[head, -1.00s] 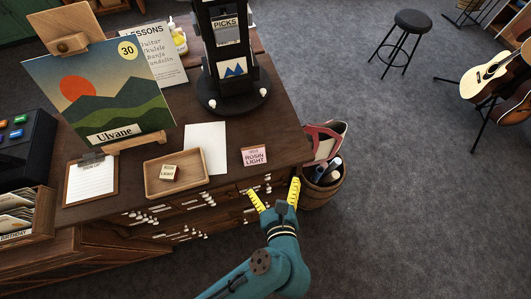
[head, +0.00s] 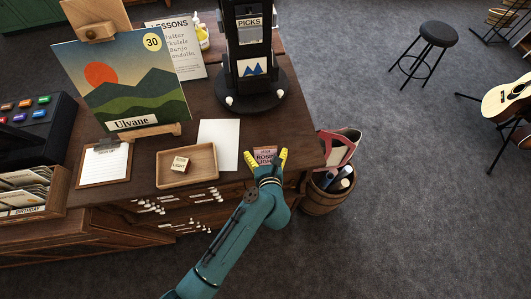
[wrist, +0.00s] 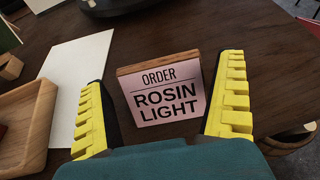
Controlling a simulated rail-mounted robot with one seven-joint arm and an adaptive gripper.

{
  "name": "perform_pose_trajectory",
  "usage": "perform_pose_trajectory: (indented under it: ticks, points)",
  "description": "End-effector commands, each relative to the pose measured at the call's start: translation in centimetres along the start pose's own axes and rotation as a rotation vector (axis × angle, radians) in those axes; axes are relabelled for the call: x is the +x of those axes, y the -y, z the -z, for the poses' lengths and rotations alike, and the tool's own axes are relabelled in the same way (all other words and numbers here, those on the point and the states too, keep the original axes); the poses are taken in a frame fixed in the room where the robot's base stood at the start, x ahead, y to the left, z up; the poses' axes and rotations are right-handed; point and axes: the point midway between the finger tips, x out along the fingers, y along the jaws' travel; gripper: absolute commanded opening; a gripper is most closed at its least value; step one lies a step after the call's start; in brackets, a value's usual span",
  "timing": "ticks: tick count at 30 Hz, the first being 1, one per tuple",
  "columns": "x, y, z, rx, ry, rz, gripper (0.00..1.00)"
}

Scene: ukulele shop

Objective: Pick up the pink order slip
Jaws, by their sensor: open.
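The pink order slip (wrist: 166,92) reads "ORDER ROSIN LIGHT" and has a brown wooden strip along its far edge. It is on the dark wooden counter (head: 215,98), near the front edge. In the head view the slip (head: 265,154) shows between my gripper's fingers, partly covered by the gripper. My gripper (head: 265,158) is open, with a yellow finger on each side of the slip. In the wrist view the open yellow fingers (wrist: 162,115) flank the slip with a gap on both sides, and nothing is held.
A white sheet (head: 219,135) and a wooden tray (head: 201,153) with a small block lie left of the slip. A black picks stand (head: 254,95) rises behind it. A basket (head: 325,196) stands on the floor at the right. A clipboard (head: 103,163) lies farther left.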

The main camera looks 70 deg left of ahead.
Motion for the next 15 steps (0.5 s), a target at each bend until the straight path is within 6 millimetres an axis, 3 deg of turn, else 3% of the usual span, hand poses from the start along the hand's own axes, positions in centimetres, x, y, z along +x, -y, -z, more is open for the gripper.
perform_pose_trajectory:
  ticks: [8,15]
  points:
    - [0.85,0.0,0.07,0.0,-0.001,0.001,1.0]
    - [0.82,0.01,0.05,0.0,-0.001,0.0,0.58]
